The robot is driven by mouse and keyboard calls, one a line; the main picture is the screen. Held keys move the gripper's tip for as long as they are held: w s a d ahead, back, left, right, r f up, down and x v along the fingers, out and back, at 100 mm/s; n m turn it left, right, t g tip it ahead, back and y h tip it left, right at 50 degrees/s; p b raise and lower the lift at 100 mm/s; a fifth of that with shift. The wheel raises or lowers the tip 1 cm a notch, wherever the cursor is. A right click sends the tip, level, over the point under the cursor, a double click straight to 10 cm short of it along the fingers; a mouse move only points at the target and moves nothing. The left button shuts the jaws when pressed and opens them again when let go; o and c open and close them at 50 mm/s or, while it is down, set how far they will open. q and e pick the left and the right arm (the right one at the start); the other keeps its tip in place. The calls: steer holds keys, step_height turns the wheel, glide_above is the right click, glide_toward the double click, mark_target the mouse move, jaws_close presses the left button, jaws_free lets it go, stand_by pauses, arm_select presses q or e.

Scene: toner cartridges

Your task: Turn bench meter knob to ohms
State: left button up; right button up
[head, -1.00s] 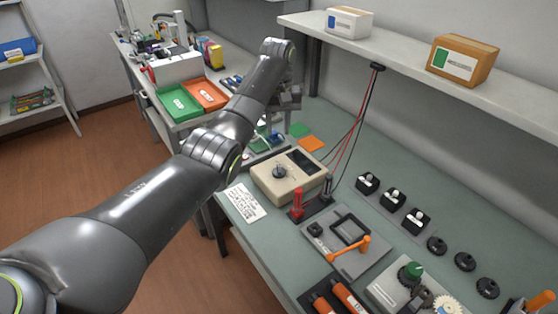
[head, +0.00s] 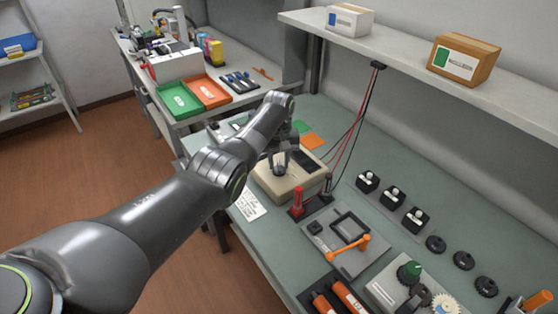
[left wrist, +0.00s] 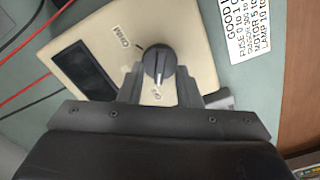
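The bench meter (head: 262,188) is a beige box with a dark display, lying on the green bench. Its dark round knob (left wrist: 158,62) has a raised grip bar that runs nearly up and down in the left wrist view. An "OHM" label (left wrist: 127,36) is printed up and left of the knob; another small label below is partly hidden. My left gripper (head: 281,163) is over the meter. In the left wrist view its fingers (left wrist: 159,78) stand apart on either side of the knob, with slight gaps; contact is not visible. My right gripper is not in view.
Red and black posts (head: 297,202) stand close in front of the meter, with cables rising behind it. A printed card (head: 247,202) lies at the bench edge. A grey panel with an orange lever (head: 350,244) is nearby. A shelf (head: 400,55) overhangs the back.

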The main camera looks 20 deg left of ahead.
arm_select(q)
jaws_close()
steer(key=shift+m, duration=0.3)
steer(key=m+p, duration=0.1)
steer(key=m, duration=0.3)
steer(key=shift+d+r, duration=0.1)
steer(key=m+p, duration=0.1)
steer(key=m, duration=0.5)
steer(key=shift+d+m, duration=0.1)
steer(key=shift+m, duration=0.3)
steer(key=m, duration=0.6)
steer(key=shift+d, duration=0.1)
steer(key=m+p, duration=0.1)
steer(key=m, duration=0.5)
steer(key=shift+s+m, duration=0.1)
steer(key=shift+m, duration=0.2)
